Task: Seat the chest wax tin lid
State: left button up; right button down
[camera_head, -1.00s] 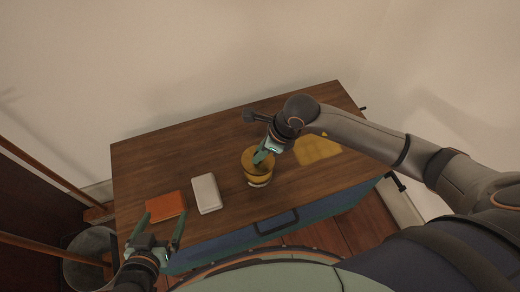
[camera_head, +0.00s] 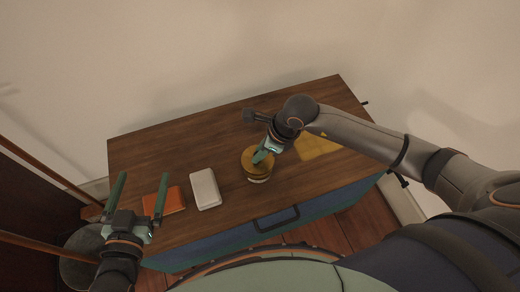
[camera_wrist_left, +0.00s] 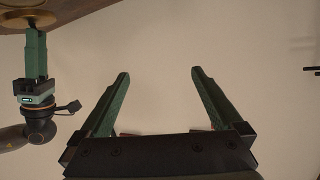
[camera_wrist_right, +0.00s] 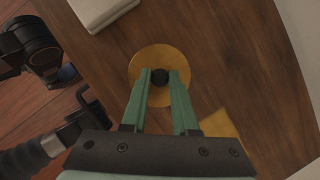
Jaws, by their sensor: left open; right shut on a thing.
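The wax tin (camera_head: 258,178) stands on the wooden chest top (camera_head: 150,150), with its round golden lid (camera_head: 255,160) on or just over it. My right gripper (camera_head: 263,157) is shut on the dark knob of the lid; the right wrist view shows the knob (camera_wrist_right: 160,77) between the fingertips and the gold lid disc (camera_wrist_right: 146,66) around it. I cannot tell whether the lid sits fully down. My left gripper (camera_head: 141,185) is open and empty at the chest's left end, near the orange block; its spread fingers also show in the left wrist view (camera_wrist_left: 158,72).
An orange block (camera_head: 172,200) and a white block (camera_head: 205,188) lie left of the tin. A yellow cloth (camera_head: 320,146) lies to its right, under my right arm. The blue chest front has a dark handle (camera_head: 277,219). The back left of the top is clear.

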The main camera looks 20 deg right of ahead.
jog(key=shift+f+b, duration=0.6)
jog(key=shift+f, duration=0.2)
jog(key=shift+f+b, duration=0.35)
jog(key=shift+f, duration=0.05)
pick_arm(q)
notch_tip(320, 180, up, 12)
jog(key=m+t+h, duration=0.2)
jog(key=t, duration=0.2)
jog(key=shift+w+d+t+h, duration=0.15)
jog(key=shift+d+t+h, duration=0.15)
jog(key=shift+d+t, duration=0.1)
pick_arm(e)
jog(key=shift+f, duration=0.1)
pick_arm(q)
jog(key=shift+f, duration=0.25)
jog(key=shift+f+b, duration=0.4)
jog(key=shift+b, duration=0.2)
pick_arm(e)
jog(key=shift+f, duration=0.6)
jog(key=c, duration=0.6)
grip_release()
pick_arm(q)
jog(key=shift+r, duration=0.1)
pick_arm(e)
jog(key=shift+r, duration=0.1)
